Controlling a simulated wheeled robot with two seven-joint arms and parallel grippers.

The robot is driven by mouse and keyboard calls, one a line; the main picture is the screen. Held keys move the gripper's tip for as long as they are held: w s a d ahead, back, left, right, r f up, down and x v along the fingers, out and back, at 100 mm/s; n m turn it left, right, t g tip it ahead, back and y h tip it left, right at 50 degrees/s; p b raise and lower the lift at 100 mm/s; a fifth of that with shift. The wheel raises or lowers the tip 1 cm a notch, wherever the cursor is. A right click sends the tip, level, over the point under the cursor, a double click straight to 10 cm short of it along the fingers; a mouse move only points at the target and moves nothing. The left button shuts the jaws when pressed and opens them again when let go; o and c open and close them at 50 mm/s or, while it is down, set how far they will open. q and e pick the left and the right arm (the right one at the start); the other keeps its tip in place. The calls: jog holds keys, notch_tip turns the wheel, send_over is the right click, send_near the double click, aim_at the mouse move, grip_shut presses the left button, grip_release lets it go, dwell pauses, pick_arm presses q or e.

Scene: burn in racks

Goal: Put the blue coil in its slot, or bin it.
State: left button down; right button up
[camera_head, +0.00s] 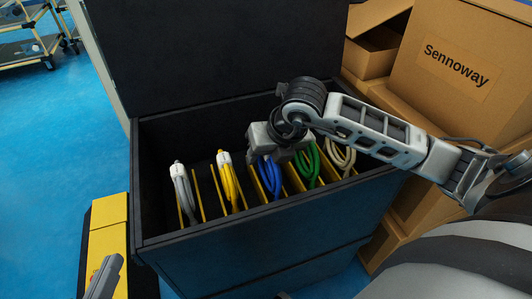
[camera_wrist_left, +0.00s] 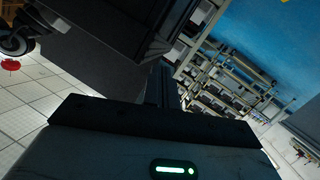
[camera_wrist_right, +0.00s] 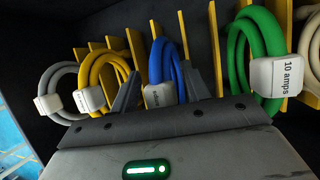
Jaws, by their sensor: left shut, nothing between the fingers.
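The blue coil (camera_head: 269,176) stands upright between yellow dividers in a dark box, between the yellow and green coils. In the right wrist view the blue coil (camera_wrist_right: 167,62) carries a white tag (camera_wrist_right: 160,94), whose print I cannot read. My right gripper (camera_wrist_right: 160,85) is over the box, its two grey fingers apart on either side of the blue coil and its tag. In the head view the right wrist hides part of the coil's top. My left gripper (camera_head: 110,266) is outside the box at lower left, shut and empty.
The dark box (camera_head: 250,228) also holds a grey coil (camera_head: 183,190), a yellow coil (camera_head: 228,180), a green coil (camera_head: 309,164) tagged "10 amps" and a beige coil (camera_head: 340,154). Its lid (camera_head: 215,50) stands raised behind. Cardboard boxes (camera_head: 455,60) crowd the right. A yellow-and-black object (camera_head: 108,235) stands left.

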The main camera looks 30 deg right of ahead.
dwell(0.3)
jog(key=shift+s+r, duration=0.1)
jog(key=shift+r, duration=0.15)
pick_arm(q)
jog(key=f+g+p, duration=0.1)
jog(key=p, duration=0.1)
jog(key=a+y+p, duration=0.1)
jog(key=p, duration=0.1)
jog(key=shift+s+f+m+g+p, duration=0.15)
jog(key=shift+f+m+g+p, duration=0.15)
jog(key=shift+f+m+g, duration=0.1)
pick_arm(e)
jog(key=v, duration=1.5)
jog(key=shift+s+r, duration=0.2)
pick_arm(q)
jog(key=shift+r, duration=0.35)
